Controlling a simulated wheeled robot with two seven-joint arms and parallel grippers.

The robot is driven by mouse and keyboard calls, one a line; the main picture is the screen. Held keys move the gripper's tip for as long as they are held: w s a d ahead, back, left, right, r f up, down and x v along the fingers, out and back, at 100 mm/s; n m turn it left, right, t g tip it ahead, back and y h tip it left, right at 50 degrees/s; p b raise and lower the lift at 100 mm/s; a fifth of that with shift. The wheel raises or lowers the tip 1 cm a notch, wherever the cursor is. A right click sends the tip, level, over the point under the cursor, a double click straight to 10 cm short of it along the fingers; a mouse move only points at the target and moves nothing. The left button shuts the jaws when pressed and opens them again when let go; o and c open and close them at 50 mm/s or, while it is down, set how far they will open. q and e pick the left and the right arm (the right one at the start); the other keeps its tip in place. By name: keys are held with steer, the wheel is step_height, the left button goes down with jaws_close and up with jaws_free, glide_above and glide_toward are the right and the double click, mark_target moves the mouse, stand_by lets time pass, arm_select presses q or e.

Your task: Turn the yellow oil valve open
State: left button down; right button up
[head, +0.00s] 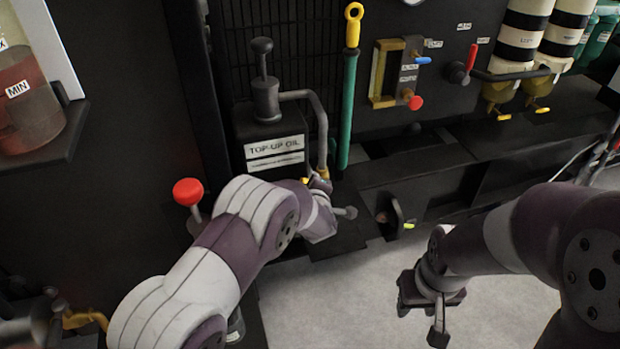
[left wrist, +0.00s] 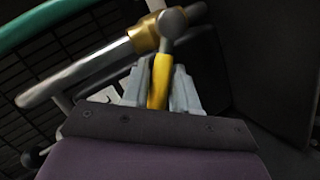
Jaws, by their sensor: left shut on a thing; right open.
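The yellow oil valve handle (left wrist: 160,80) shows in the left wrist view, below a brass fitting (left wrist: 144,35) on a grey pipe. My left gripper (left wrist: 161,90) is shut on this handle, with one grey finger on each side. In the head view the valve (head: 323,174) is mostly hidden by my left wrist, at the lower end of the bent pipe by the "TOP-UP OIL" box (head: 275,150). My right gripper (head: 423,314) is open and empty, low over the pale floor, well apart from the valve.
A green tube with a yellow ring top (head: 348,105) stands just right of the pipe. A red knob (head: 187,191) sticks up left of my left arm. A dark ledge (head: 450,155) runs along the machine. The floor (head: 350,290) between my arms is clear.

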stand_by(0.4)
arm_select(q)
steer(key=c, duration=0.9)
jaws_free()
steer(key=shift+c, duration=0.2)
steer(key=p+v, duration=0.3)
steer(key=v, duration=0.9)
steer(key=shift+s, duration=0.35)
steer(key=shift+r, duration=0.15)
